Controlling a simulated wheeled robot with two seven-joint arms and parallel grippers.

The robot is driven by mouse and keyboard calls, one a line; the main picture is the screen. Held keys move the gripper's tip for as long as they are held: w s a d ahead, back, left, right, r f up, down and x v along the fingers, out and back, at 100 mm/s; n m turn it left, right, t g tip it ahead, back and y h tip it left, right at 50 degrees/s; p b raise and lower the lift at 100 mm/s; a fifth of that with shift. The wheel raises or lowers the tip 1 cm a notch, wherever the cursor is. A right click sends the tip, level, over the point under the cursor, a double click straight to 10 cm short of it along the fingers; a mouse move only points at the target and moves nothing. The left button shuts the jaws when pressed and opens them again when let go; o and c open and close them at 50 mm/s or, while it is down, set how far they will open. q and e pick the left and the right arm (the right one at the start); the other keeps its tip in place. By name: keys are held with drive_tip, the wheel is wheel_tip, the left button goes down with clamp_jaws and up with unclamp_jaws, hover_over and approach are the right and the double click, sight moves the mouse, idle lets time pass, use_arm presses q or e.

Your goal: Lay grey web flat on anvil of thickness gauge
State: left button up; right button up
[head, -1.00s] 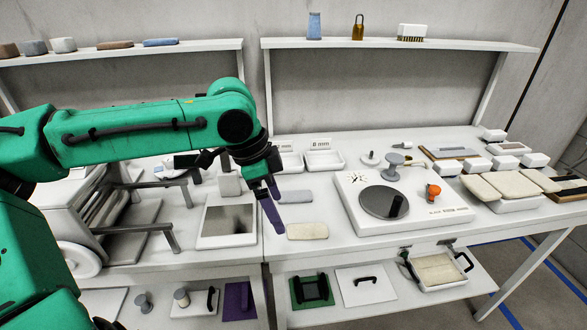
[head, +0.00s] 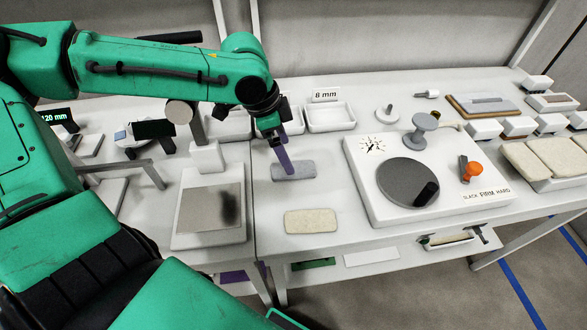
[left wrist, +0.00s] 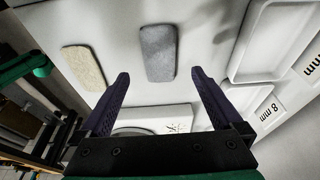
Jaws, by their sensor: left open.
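The grey web (head: 300,170), a flat rounded pad, lies on the white table behind a cream pad (head: 311,221). My left gripper (head: 286,160) is open and points down at the web. In the left wrist view, the web (left wrist: 158,52) lies between and beyond the open fingertips (left wrist: 160,76), with nothing held. I cannot tell the exact height of the fingers above it. What looks like the thickness gauge stands left of the web, with a bare metal plate (head: 205,208), a white base and a post carrying a round head (head: 180,112). My right gripper is not seen.
A white device with a grey disc (head: 400,183) and an orange knob (head: 473,170) stands to the right. White trays (head: 330,118) lie behind the web, beside an 8 mm sign (head: 325,95). Cream pads (head: 560,158) sit at the far right.

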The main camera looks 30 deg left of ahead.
use_arm(q)
drive_tip(key=x, duration=0.5)
drive_tip(key=shift+d+f+b, duration=0.15)
drive_tip(key=shift+f+b, duration=0.05)
drive_tip(key=shift+b, duration=0.15)
drive_tip(key=c, duration=1.4)
drive_tip(key=shift+r, duration=0.15)
